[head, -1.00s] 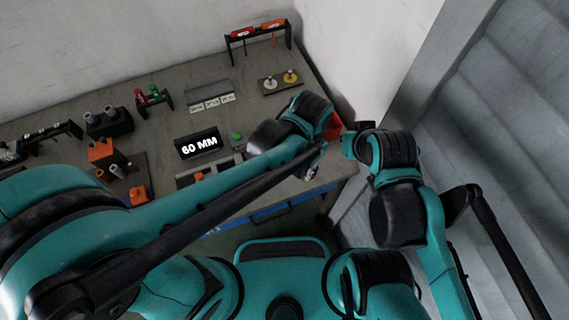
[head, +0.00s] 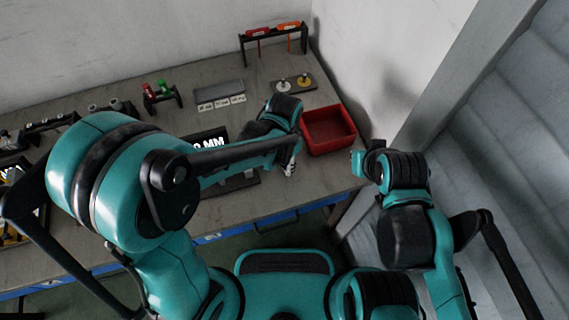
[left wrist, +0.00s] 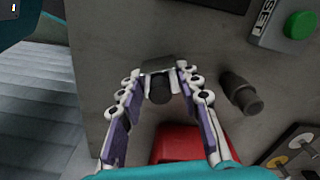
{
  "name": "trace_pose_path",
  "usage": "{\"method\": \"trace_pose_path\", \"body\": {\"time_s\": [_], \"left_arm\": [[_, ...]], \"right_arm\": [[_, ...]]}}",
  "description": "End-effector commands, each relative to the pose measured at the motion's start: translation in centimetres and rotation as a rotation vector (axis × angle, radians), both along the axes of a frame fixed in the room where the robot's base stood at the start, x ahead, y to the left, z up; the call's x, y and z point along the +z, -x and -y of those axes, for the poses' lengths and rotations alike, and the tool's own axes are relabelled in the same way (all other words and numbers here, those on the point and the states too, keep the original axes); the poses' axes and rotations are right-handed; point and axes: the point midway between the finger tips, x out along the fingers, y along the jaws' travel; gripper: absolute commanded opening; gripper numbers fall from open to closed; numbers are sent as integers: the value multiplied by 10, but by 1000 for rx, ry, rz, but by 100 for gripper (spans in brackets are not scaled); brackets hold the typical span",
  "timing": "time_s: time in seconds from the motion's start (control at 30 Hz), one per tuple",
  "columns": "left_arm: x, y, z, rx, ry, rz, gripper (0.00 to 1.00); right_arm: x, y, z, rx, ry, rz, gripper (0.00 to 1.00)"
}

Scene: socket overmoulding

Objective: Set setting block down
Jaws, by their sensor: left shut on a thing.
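My left gripper (left wrist: 158,78) is shut on a small dark grey block, which I take as the setting block (left wrist: 157,63). The block is between the fingertips in the left wrist view, with a dark round part below it. In the head view my left gripper (head: 290,165) is over the front right of the bench, and the block cannot be made out there. Whether the block touches the bench is unclear. My right gripper (head: 358,162) is off the bench's right side, with its fingers not distinguishable.
A red bin (head: 328,130) stands right of the left gripper. A dark cylinder (left wrist: 240,93) is on the bench beside the held block. A green button (left wrist: 299,25) is at upper right. A plate with knobs (head: 308,86) and a rack (head: 273,37) stand behind.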

Motion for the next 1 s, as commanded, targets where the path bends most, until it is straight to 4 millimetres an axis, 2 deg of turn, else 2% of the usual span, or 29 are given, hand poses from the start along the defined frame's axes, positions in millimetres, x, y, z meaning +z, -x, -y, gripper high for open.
{"method": "trace_pose_path", "body": {"time_s": [0.3,0.33,0.4,0.77,0.87,1.0], "left_arm": [[-3,0,0,0,0,0,0],[-2,0,0,0,0,0,39],[-2,0,0,0,0,0,54],[2,0,0,0,0,0,54],[15,0,0,0,0,0,54],[46,0,0,0,0,0,54]], "right_arm": [[-2,0,0,0,0,0,0],[-2,0,0,0,0,0,0],[-1,0,0,0,0,0,0],[2,0,0,0,0,0,0],[8,0,0,0,0,0,0],[21,0,0,0,0,0,0]]}}
